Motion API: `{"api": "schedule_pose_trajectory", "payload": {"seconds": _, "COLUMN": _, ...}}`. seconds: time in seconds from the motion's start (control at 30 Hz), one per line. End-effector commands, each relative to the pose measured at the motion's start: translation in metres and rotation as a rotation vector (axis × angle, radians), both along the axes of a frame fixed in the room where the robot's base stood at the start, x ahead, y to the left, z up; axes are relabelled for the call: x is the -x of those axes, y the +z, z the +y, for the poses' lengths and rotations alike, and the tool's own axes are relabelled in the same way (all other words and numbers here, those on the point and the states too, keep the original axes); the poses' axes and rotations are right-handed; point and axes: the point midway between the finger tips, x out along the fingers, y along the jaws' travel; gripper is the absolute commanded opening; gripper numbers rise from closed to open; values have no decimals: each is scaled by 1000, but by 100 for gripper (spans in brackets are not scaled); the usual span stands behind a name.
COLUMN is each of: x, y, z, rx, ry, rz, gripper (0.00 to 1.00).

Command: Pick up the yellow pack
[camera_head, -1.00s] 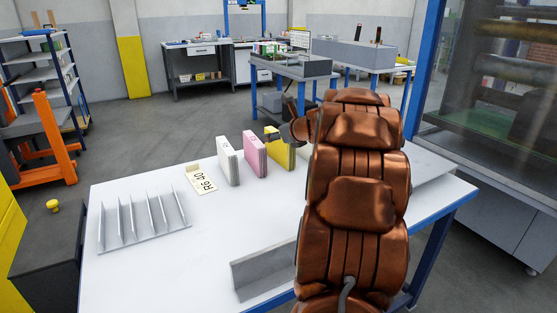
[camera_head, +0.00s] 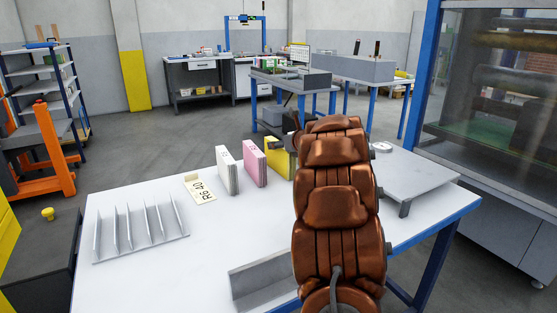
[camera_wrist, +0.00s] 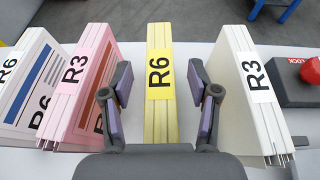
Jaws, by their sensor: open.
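The yellow pack (camera_head: 279,157) stands upright on the white table, partly hidden by my arm in the head view. In the wrist view the yellow pack (camera_wrist: 160,95) stands in the middle with an R6 label on its edge. My gripper (camera_wrist: 160,92) is open, with one finger on each side of the yellow pack and a gap showing on both sides. A pink pack (camera_wrist: 84,85) labelled R3 stands to its left and a white pack (camera_wrist: 246,90) labelled R3 to its right.
Another white pack (camera_head: 228,170) stands left of the pink one, beside a card (camera_head: 200,188) marked R6 40. A metal rack with upright dividers (camera_head: 140,235) sits at the table's left. A red button (camera_wrist: 310,70) on a dark box is at the right.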

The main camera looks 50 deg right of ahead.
Motion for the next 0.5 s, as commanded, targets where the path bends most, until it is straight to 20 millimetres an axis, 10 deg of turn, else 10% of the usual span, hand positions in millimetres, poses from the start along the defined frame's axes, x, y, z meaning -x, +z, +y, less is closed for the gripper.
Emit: {"api": "schedule_pose_trajectory", "payload": {"seconds": 0.5, "x": -14, "y": -7, "z": -4, "rx": -1, "ry": 0, "rz": 1, "gripper": 59}}
